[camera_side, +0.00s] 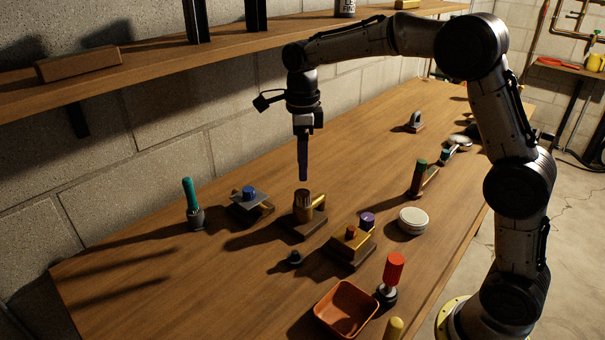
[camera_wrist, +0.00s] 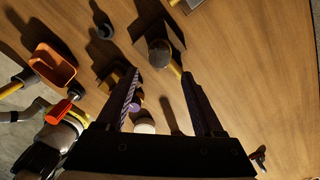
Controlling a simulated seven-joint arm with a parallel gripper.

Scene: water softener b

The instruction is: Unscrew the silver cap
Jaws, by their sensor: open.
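A ribbed metal cap (camera_side: 303,205) stands upright on a small base block in the middle of the bench, with a yellow pipe at its right. It looks brownish in the warm light, and I take it for the silver cap. In the wrist view the cap (camera_wrist: 160,53) shows its round grey top just beyond the fingertips. My gripper (camera_side: 303,179) points straight down above the cap, with a small gap between them. In the wrist view my gripper (camera_wrist: 162,74) is open, with nothing between its fingers.
A block with a red and a purple knob (camera_side: 351,243) stands close to the right. A plate with a blue knob (camera_side: 249,194) is to the left. An orange tray (camera_side: 346,309), a red-handled tool (camera_side: 393,269) and a white round container (camera_side: 413,220) lie nearer the front edge.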

